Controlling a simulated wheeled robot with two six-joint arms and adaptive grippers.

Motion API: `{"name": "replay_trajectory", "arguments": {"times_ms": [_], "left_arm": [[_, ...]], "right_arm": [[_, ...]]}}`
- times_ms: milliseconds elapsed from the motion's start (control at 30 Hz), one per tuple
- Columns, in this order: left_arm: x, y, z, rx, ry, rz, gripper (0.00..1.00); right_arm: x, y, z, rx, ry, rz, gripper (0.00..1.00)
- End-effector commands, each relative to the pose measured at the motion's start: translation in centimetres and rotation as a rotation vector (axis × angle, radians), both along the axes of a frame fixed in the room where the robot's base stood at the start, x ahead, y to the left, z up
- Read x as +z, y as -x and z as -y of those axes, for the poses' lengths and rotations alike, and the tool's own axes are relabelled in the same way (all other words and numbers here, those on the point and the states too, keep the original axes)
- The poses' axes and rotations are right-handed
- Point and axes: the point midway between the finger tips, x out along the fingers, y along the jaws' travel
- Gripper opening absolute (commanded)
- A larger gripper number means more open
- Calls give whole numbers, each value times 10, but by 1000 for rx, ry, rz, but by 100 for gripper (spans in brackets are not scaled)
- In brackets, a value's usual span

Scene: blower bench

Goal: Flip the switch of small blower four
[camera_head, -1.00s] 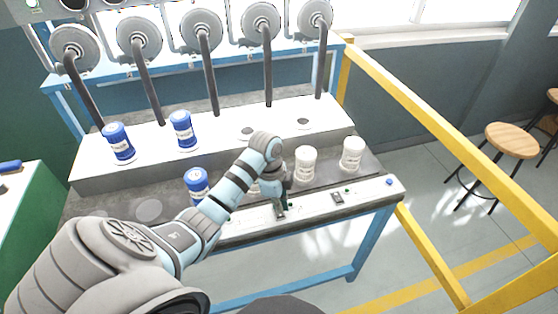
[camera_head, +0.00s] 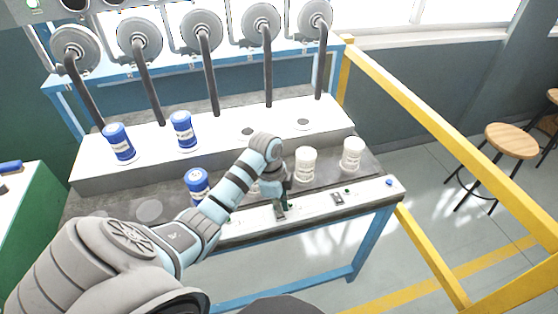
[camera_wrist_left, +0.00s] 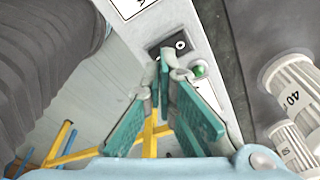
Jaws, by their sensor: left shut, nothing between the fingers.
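My left gripper (camera_head: 281,205) is shut and empty, pointing down at the white front strip of the bench (camera_head: 312,205). In the left wrist view, its teal fingers (camera_wrist_left: 167,65) are at a dark switch plate (camera_wrist_left: 175,47), beside a green indicator (camera_wrist_left: 198,70). The fingers partly hide the plate; I cannot tell whether they touch the switch or which way it is set. Another switch plate (camera_head: 338,197) is on the strip to the right. Several grey blowers with hoses line the back, including one fourth from left (camera_head: 261,22). My right gripper is not in view.
White canisters (camera_head: 305,163) (camera_head: 352,153) stand behind the strip, right of my left arm. Blue canisters (camera_head: 118,143) (camera_head: 183,131) (camera_head: 197,186) stand to the left. A yellow rail (camera_head: 440,125) runs along the bench's right side. A blue button (camera_head: 389,183) is at the strip's right end.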

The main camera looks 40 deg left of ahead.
Motion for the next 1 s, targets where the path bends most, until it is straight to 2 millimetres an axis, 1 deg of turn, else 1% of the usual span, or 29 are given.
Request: {"name": "replay_trajectory", "arguments": {"times_ms": [367,1000], "left_arm": [[-1,0,0,0,0,0,0],[-10,0,0,0,0,0,0]], "right_arm": [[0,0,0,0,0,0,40],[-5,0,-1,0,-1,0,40]]}}
